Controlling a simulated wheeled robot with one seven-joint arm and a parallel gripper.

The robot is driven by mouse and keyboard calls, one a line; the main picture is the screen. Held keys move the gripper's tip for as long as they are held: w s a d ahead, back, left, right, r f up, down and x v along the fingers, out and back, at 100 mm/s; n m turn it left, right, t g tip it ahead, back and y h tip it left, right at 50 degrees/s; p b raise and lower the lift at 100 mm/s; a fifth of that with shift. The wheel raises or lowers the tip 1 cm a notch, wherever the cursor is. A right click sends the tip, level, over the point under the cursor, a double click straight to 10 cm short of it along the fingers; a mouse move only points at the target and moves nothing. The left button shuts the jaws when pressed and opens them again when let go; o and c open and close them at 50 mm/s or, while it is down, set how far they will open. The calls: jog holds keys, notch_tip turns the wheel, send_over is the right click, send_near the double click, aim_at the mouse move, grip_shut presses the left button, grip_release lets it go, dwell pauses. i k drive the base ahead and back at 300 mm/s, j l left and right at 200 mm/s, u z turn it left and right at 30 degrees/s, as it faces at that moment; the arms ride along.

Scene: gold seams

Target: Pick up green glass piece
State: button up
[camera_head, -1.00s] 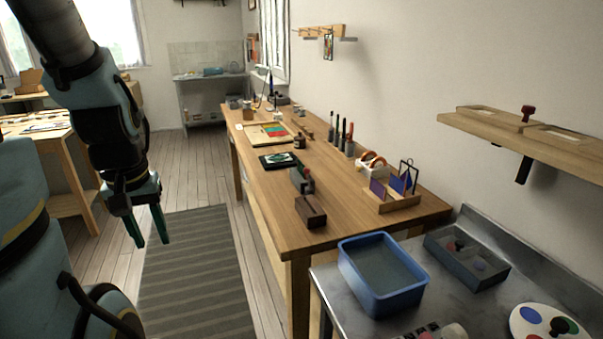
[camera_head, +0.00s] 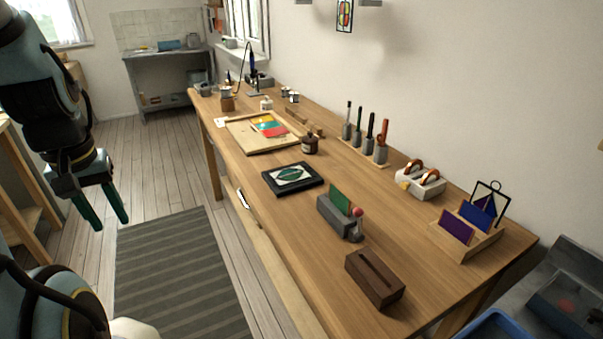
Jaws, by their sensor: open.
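A green glass piece (camera_head: 340,200) stands upright in a grey block holder (camera_head: 333,215) near the front middle of the wooden workbench. A small red-topped object (camera_head: 357,222) stands beside it, at its right. A green leaf shape (camera_head: 297,174) also shows on a white sheet in a black frame (camera_head: 268,183), lying flat on the bench behind the holder. My gripper (camera_head: 107,212) is open and empty at the left, above the floor, well away from the bench and the green piece.
A dark wooden slotted block (camera_head: 374,280) lies in front of the holder. A rack with purple and blue panes (camera_head: 437,238) stands at the right. The striped rug (camera_head: 178,275) is clear.

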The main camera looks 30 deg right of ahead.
aim_at(339, 200)
jog(key=i+j, duration=0.1)
jog(key=i, duration=0.8)
jog(key=i+j+z, duration=0.1)
jog(key=i, duration=0.85)
jog(key=z, duration=0.45)
jog(key=i+z, duration=0.1)
jog(key=z, duration=0.3)
jog(key=j+z, duration=0.1)
jog(key=z, duration=0.8)
jog(key=i+j+z, duration=0.1)
jog(key=z, duration=0.35)
